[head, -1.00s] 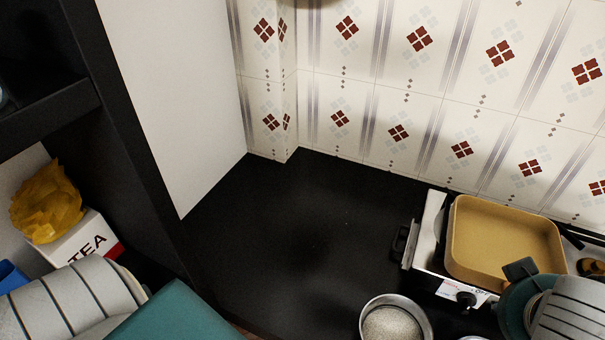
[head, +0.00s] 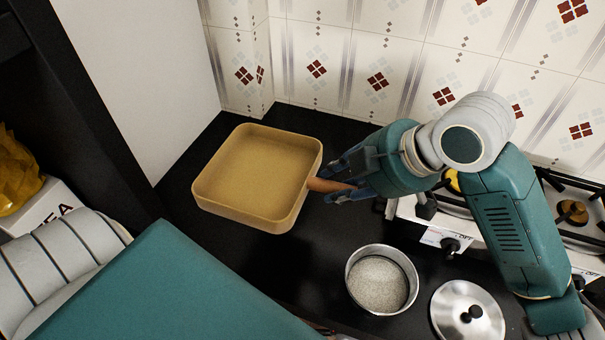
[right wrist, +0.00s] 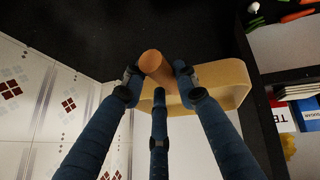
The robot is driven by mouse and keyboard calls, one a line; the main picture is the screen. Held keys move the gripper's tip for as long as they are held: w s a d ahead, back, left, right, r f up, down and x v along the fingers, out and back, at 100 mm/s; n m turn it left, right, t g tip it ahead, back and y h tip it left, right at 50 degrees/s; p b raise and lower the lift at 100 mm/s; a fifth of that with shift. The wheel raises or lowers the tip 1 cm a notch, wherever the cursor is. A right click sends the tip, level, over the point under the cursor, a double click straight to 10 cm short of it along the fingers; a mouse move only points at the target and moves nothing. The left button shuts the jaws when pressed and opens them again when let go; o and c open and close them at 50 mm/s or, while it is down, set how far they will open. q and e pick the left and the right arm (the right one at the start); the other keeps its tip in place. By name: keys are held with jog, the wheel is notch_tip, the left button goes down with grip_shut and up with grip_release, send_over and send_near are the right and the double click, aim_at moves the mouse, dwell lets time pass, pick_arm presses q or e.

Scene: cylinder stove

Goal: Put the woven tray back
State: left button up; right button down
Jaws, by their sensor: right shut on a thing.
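A square tan pan (head: 250,215) with a brown wooden handle (head: 324,185) is over the dark counter left of the stove in the head view. I see no clear weave on it, and no other tray shows. My right gripper (head: 342,186) is shut on the handle. The right wrist view shows the fingers (right wrist: 158,85) around the handle (right wrist: 155,64), with the pan (right wrist: 225,80) beyond. I cannot tell whether the pan touches the counter. My left arm comes in at the lower left; its gripper is out of view.
A pot of grain (head: 378,284) and a steel lid (head: 468,310) stand in front of the stove (head: 448,240). A white panel (head: 140,75) and the tiled wall (head: 330,65) bound the counter (head: 190,165). A tea box (head: 45,205) with a yellow bag is at the left.

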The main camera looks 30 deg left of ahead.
jog(key=shift+f+p, duration=1.05)
jog(key=shift+f, duration=8.85)
jog(key=c, duration=1.3)
grip_release()
jog(key=shift+d+f, duration=0.1)
jog(key=shift+c, duration=0.2)
jog(key=b+v, duration=0.1)
jog(key=v, duration=1.1)
